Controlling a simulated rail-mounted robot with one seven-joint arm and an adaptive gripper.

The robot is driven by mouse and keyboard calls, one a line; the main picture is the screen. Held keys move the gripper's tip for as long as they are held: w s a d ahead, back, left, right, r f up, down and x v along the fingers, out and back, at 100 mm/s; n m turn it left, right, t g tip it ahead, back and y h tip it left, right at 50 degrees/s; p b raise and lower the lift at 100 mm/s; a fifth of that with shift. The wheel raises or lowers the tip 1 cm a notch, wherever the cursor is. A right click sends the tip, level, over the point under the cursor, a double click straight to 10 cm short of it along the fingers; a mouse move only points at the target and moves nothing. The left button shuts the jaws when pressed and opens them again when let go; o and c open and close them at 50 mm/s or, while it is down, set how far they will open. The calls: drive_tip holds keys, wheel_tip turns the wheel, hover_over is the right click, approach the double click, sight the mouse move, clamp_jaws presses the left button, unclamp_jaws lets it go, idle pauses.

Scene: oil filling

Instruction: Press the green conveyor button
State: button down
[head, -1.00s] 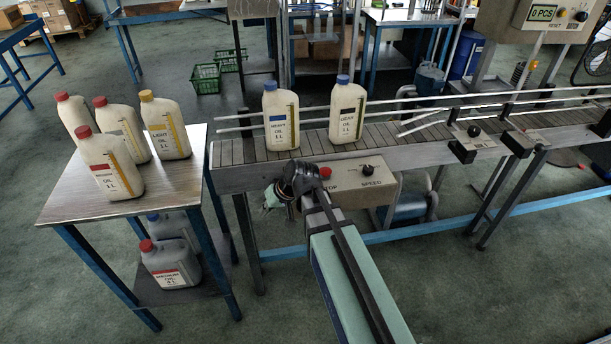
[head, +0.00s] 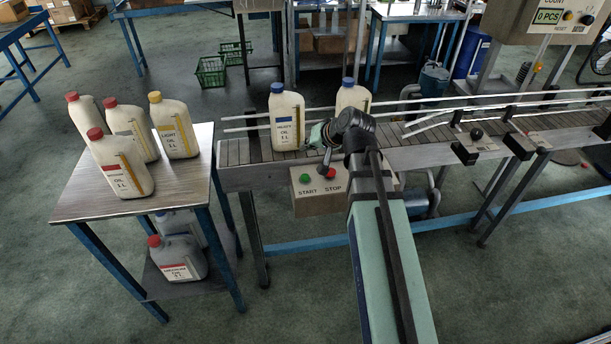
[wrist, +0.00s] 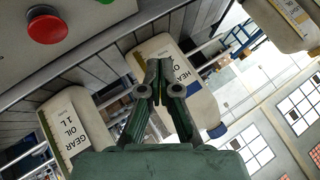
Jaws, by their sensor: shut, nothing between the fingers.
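The green conveyor button (head: 304,178) is on the left of the control box front (head: 316,200), above the word START. It also shows in the wrist view (wrist: 105,1), cut by the top edge. The red button (head: 332,173) above STOP is to its right and is large in the wrist view (wrist: 46,26). My gripper (head: 324,168) is shut and empty, above and right of the green button, near the red one. Its closed fingers (wrist: 158,66) appear in front of the heavy oil bottle in the wrist view. I see no contact with either button.
The heavy oil bottle (head: 286,122) and the gear oil bottle (head: 352,97) stand on the conveyor (head: 238,152) behind the box. Several oil bottles stand on the side table (head: 180,195) at left. My arm hides the box's right part.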

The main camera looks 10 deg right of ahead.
sight(307, 177)
drive_tip(key=shift+f, duration=0.15)
drive_tip(key=shift+f+b, duration=2.9)
drive_tip(key=shift+f, duration=1.4)
drive_tip(key=shift+f, duration=0.1)
drive_tip(key=shift+f, duration=0.3)
